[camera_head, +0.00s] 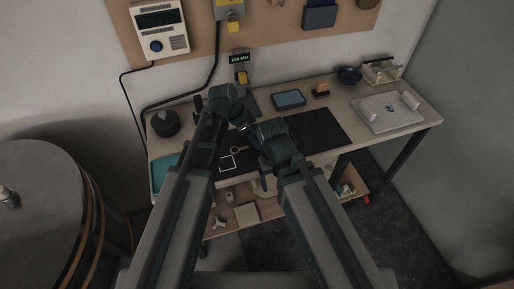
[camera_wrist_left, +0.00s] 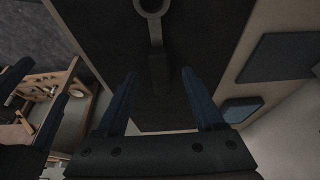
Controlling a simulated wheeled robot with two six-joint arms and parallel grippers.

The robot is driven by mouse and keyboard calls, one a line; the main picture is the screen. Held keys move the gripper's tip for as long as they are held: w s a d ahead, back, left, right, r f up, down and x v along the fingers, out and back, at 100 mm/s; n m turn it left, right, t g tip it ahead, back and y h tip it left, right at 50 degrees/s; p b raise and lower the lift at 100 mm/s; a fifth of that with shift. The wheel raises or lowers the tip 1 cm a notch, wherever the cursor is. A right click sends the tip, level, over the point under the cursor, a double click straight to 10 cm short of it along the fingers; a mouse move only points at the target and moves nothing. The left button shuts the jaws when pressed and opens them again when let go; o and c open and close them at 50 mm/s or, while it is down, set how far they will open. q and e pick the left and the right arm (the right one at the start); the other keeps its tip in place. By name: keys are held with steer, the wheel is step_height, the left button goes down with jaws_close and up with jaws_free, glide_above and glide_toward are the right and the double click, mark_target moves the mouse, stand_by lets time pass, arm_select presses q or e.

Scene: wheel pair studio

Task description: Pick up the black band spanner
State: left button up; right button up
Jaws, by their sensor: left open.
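The black band spanner (camera_wrist_left: 157,28) lies on the dark mat in the left wrist view. Its ring is cut by the top edge, and its handle runs down toward my left gripper (camera_wrist_left: 159,72). My left gripper is open, with the handle's end showing between its two fingers. I cannot tell how far the fingers are above the mat. In the head view the spanner's ring (camera_head: 236,150) shows between my arms, with the handle hard to make out. My right gripper (camera_wrist_left: 46,79) shows at the left wrist view's left edge, its two fingers apart and nothing seen between them.
The dark mat (camera_head: 322,130) covers the middle of the workbench. A white square outline (camera_head: 227,163) lies left of the ring. A blue-screened tablet (camera_head: 289,99), a dark bowl (camera_head: 349,74) and a pale tray (camera_head: 380,118) stand toward the right. A black round object (camera_head: 165,123) stands at left.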

arm_select(q)
steer(key=shift+b+x, duration=0.35)
steer(key=shift+x, duration=0.55)
steer(key=shift+r, duration=0.1)
jaws_close()
